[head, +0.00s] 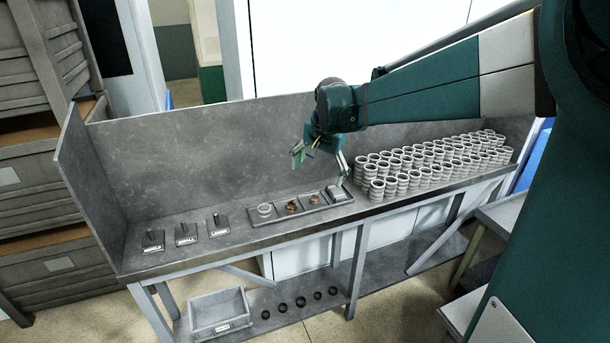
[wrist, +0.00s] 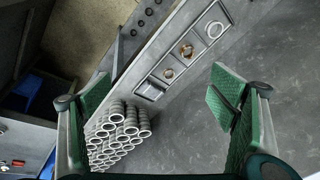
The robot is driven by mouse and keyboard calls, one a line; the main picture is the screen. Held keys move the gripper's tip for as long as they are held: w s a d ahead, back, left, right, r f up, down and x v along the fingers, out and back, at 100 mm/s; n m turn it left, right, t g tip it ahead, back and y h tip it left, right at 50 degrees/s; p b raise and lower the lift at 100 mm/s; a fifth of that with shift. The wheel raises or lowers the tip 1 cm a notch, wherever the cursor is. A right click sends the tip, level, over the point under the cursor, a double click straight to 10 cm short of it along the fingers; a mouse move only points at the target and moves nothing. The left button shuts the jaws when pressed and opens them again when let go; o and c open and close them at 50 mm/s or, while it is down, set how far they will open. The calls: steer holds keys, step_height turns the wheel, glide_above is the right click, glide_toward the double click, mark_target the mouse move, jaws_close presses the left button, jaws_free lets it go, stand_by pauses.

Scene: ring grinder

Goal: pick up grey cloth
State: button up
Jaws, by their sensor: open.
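The grey cloth (head: 337,193) appears as a small folded grey piece in the right-end compartment of the tray (head: 290,219). It also shows in the wrist view (wrist: 151,90), in the end compartment nearest the stacked rings. My gripper (head: 320,166) is above the tray's right part, with its fingers spread and nothing between them. In the wrist view my gripper (wrist: 161,88) shows green pads on both sides, with the cloth in the gap beyond them, apart from the fingers. The cloth's finer shape is too small to tell.
Many stacked grey rings (head: 430,163) stand right of the tray. The tray's other compartments hold a pale ring (head: 265,210) and brownish rings (head: 292,206). Three labelled holders (head: 186,234) stand at left. The bench (head: 240,231) has a tall back wall; its left middle is clear.

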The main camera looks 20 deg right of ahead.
steer(key=w+d+f+m+g+p, duration=0.15)
steer(key=w+d+f+m, duration=0.35)
steer(key=w+d, duration=0.5)
steer(key=m+g+p, duration=0.1)
steer(key=m+p, duration=0.1)
steer(key=m, duration=0.1)
glide_toward(337, 191)
steer(key=shift+w+d+f+y, duration=0.15)
steer(key=shift+d+f+y, duration=0.15)
steer(key=shift+d, duration=0.05)
steer(key=shift+w+f, duration=0.1)
steer(key=shift+f, duration=1.15)
steer(key=shift+w+f+p, duration=0.15)
steer(key=shift+w+f, duration=0.05)
steer(key=shift+f, duration=1.1)
steer(key=shift+w+f+p, duration=0.15)
steer(key=shift+f, duration=1.15)
steer(key=shift+c, duration=0.4)
